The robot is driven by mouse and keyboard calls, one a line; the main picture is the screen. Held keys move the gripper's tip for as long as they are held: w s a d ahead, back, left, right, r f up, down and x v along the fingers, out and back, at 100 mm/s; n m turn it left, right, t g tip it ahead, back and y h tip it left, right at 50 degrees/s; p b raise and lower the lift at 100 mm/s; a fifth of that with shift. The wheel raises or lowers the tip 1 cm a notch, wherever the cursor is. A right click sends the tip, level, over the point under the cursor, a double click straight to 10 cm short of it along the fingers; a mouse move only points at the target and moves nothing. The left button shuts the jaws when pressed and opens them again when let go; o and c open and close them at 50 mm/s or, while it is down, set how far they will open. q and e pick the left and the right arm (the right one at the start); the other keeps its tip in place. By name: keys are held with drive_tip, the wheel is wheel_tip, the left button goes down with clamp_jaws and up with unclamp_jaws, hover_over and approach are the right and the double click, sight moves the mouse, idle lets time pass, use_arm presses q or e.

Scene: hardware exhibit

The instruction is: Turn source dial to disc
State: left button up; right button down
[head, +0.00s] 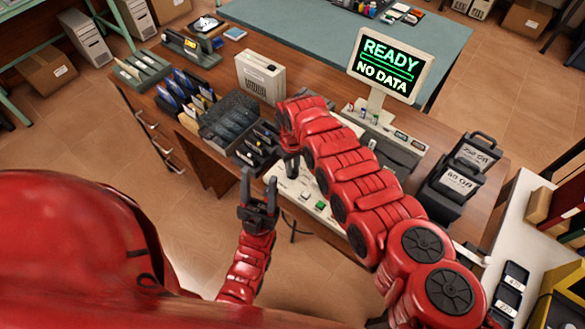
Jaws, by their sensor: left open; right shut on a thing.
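The cream control panel (333,218) lies at the front edge of the wooden desk, with a green button (320,205) and small dark controls. My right gripper (292,172) points down at the panel's back left part, its fingers shut on what appears to be the source dial. The dial itself is hidden by the fingers, so its setting cannot be read. My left gripper (259,186) is open and empty, in front of the desk and left of the panel.
Black trays (231,118) and a beige box (260,76) stand left of my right arm. Dark cases with labels (459,180) stand at the desk's right end. A white side table (509,240) is further right. Open floor lies left of the desk.

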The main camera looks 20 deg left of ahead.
drive_tip(key=n+b, duration=0.3)
drive_tip(key=shift+f+n, duration=0.25)
drive_tip(key=shift+n, duration=0.15)
drive_tip(key=shift+s+r+n+b, duration=0.1)
drive_tip(key=shift+r+n+b, duration=0.05)
drive_tip(key=shift+n+b, duration=0.7)
drive_tip(key=c, duration=0.8)
unclamp_jaws()
drive_tip(key=shift+r, duration=0.1)
